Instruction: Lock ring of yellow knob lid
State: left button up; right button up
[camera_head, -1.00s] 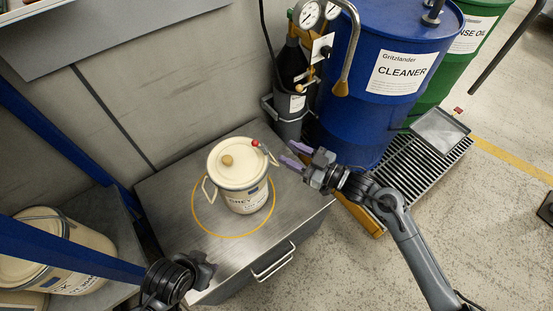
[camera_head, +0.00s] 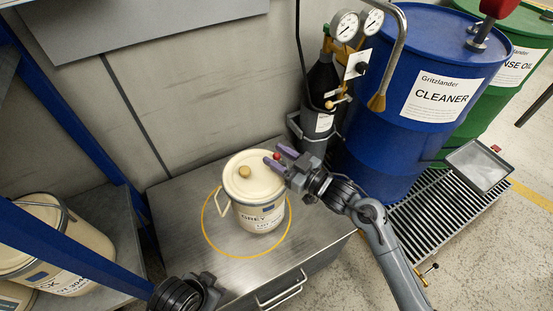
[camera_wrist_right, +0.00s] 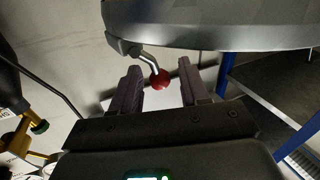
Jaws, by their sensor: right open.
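The cream bucket (camera_head: 258,215) stands upright on the metal cabinet top, inside a yellow circle. Its lid (camera_head: 262,182) has a yellow knob (camera_head: 244,171). The lock ring's lever ends in a red ball (camera_head: 277,155) at the lid's back right; the ball also shows in the right wrist view (camera_wrist_right: 161,79). My right gripper (camera_head: 277,158) is open, its purple fingers beside the lid's rim at the red ball. In the right wrist view the ball sits between the two fingers (camera_wrist_right: 160,88), and contact cannot be told. My left gripper (camera_head: 212,285) is at the bottom, its fingers unclear.
A gas bottle with gauges (camera_head: 322,90) and a blue drum (camera_head: 400,110) stand behind and right of my right arm. A blue post crosses the lower left, before a shelf with another bucket (camera_head: 60,245). The cabinet top (camera_head: 180,215) is clear left of the bucket.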

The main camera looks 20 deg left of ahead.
jog(key=shift+w+a, duration=0.1)
jog(key=shift+a, duration=0.25)
grip_shut()
jog(key=shift+r, duration=0.1)
jog(key=n+h+p, duration=0.1)
jog(key=p, duration=0.2)
jog(key=s+a+f+n+h+p, duration=0.1)
jog(key=n+p, duration=0.1)
jog(key=p, duration=0.1)
jog(key=shift+a+h+p, duration=0.1)
jog(key=shift+h+p, duration=0.3)
jog(key=shift+a+f+n, duration=0.1)
jog(key=shift+f+n, duration=0.15)
jog(key=shift+n, duration=0.15)
jog(key=shift+f+h, duration=0.3)
